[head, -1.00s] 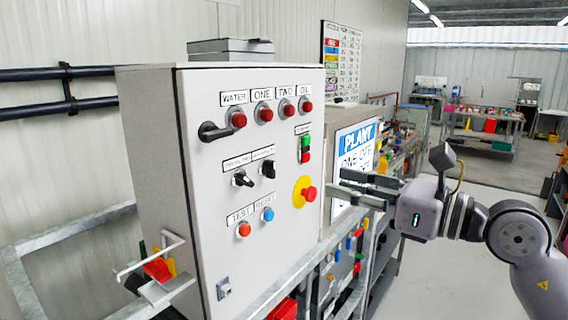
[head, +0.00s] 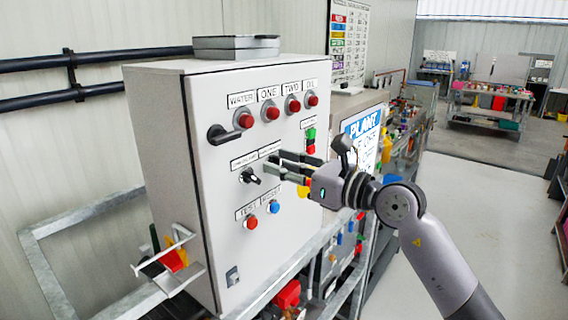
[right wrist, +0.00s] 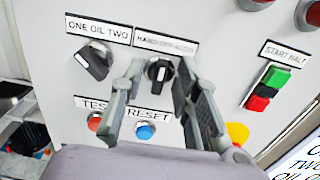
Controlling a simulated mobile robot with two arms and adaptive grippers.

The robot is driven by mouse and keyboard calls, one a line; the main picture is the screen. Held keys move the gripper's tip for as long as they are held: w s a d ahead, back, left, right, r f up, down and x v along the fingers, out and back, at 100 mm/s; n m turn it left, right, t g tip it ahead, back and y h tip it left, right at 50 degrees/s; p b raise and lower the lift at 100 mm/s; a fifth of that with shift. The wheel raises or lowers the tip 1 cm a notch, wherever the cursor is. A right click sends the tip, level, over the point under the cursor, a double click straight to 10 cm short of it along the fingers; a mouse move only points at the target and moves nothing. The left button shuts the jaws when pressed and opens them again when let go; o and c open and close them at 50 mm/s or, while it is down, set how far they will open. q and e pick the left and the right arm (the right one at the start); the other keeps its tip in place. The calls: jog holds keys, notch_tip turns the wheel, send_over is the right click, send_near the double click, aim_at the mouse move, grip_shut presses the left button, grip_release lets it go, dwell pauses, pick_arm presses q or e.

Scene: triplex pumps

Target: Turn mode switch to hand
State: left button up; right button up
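The mode switch (right wrist: 158,70) is a black knob under a label that seems to read HAND-OFF-AUTO. Its white mark points about straight up in the right wrist view. My right gripper (right wrist: 160,66) is open, with one finger on each side of the knob; I cannot tell whether they touch it. In the head view the right gripper (head: 271,163) is at the panel front and hides most of this knob. The grey control cabinet (head: 225,255) carries the switch. My left gripper is not in view.
Left of the mode switch is a similar knob (right wrist: 93,60) labelled ONE OIL TWO. Below are a red button (right wrist: 95,122) and a blue button (right wrist: 145,131). Green and red start/halt buttons (right wrist: 266,90) are at right. Open floor lies right.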

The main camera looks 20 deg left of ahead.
grip_shut()
dwell(0.4)
jog(key=shift+s+n+b, duration=0.15)
jog(key=shift+n+b, duration=4.35)
jog(key=shift+b, duration=2.15)
grip_release()
